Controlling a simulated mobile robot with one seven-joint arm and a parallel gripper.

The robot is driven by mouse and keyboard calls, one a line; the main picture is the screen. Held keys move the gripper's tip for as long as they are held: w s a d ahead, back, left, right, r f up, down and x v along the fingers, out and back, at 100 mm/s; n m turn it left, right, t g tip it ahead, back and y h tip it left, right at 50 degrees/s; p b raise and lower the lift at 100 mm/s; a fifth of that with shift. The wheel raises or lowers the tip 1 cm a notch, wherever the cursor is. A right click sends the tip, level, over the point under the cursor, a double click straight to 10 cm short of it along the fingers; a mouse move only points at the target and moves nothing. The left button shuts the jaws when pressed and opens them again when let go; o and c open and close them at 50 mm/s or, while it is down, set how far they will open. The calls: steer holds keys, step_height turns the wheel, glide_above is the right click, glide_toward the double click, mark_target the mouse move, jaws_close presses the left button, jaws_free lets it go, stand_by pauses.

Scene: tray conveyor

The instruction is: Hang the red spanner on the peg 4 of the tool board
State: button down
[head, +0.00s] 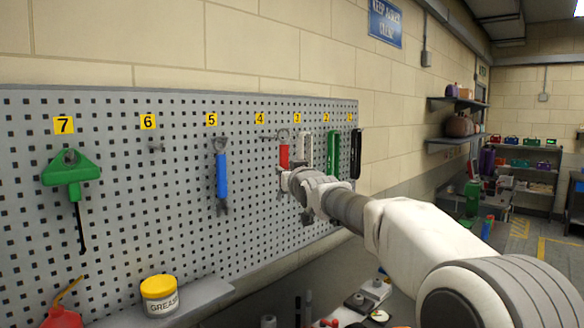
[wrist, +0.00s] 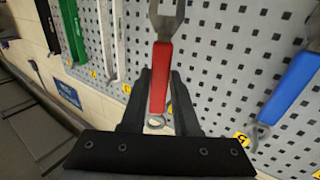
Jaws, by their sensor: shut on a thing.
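The red spanner (head: 284,156) is upright in front of the tool board (head: 120,200), ring end up. My gripper (head: 286,182) is shut on its handle. In the wrist view the red spanner (wrist: 161,75) stands between the two black fingers (wrist: 160,90), its ring end toward the bottom of that picture and its open jaw at the top. I cannot tell whether ring and peg touch. The spanner's lower end is hidden by my gripper in the head view.
A blue spanner (head: 221,178) hangs at peg 5, left of the red one. White (head: 306,150), green (head: 333,152) and black (head: 355,153) tools hang close on the right. Peg 6 (head: 155,148) is bare. A green tool (head: 70,175) hangs at 7. A grease tub (head: 160,295) stands below.

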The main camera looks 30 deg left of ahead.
steer(key=shift+w+a+f+p, duration=0.25)
steer(key=shift+a+p, duration=0.45)
steer(key=shift+a, duration=0.25)
steer(key=shift+w+a+f+p, duration=0.1)
steer(key=shift+w+a+p, duration=0.2)
steer(key=shift+a+p, duration=0.5)
steer(key=shift+w+a+f+p, duration=0.25)
steer(key=shift+a+p, duration=0.35)
steer(key=shift+a, duration=0.45)
steer(key=c, duration=0.6)
jaws_free()
